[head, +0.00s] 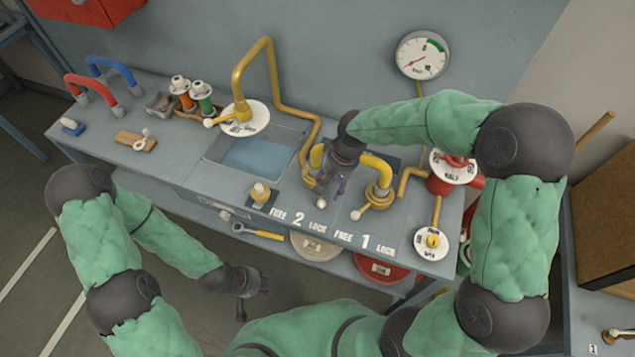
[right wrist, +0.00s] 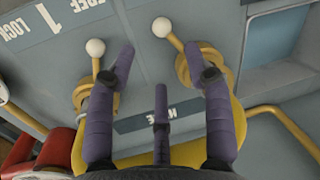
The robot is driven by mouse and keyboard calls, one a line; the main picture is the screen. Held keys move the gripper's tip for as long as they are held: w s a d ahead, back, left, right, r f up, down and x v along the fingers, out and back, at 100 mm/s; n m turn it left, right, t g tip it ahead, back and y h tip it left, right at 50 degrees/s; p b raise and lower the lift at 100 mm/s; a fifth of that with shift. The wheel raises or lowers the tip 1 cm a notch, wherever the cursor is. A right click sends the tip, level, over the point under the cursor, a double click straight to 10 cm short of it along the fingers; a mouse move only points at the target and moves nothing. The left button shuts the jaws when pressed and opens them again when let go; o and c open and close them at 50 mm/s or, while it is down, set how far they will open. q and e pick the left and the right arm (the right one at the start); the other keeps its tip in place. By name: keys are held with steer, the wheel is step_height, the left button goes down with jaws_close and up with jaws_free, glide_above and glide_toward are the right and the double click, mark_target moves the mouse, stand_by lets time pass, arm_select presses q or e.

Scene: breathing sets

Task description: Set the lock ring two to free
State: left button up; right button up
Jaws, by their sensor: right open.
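Lock ring two (right wrist: 190,66) is a brass collar at the left foot of the yellow hose (head: 376,162). Its white-tipped lever (right wrist: 161,27) points toward the LOCK side of the "FREE 2 LOCK" marking (head: 298,220). In the head view my gripper mostly hides the ring, but the lever's white ball (head: 321,203) shows. My right gripper (head: 330,188) is open above the bench by ring two. In the right wrist view its fingers (right wrist: 160,55) are spread, with the lever ball beyond and between them. My left gripper (head: 252,293) hangs low in front of the bench; its opening is unclear.
Lock ring one (head: 380,192) stands to the right, its lever toward the front left. A basin (head: 254,158), gauge (head: 423,55) and red valve (head: 452,168) surround the area.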

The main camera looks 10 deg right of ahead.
mark_target(323, 202)
steer(key=f, duration=0.3)
steer(key=a+f+b, duration=0.1)
steer(key=f, duration=0.3)
steer(key=w+a+f+b, duration=0.1)
steer(key=f, duration=0.2)
steer(key=shift+f, duration=0.2)
steer(key=shift+s, duration=0.1)
jaws_close()
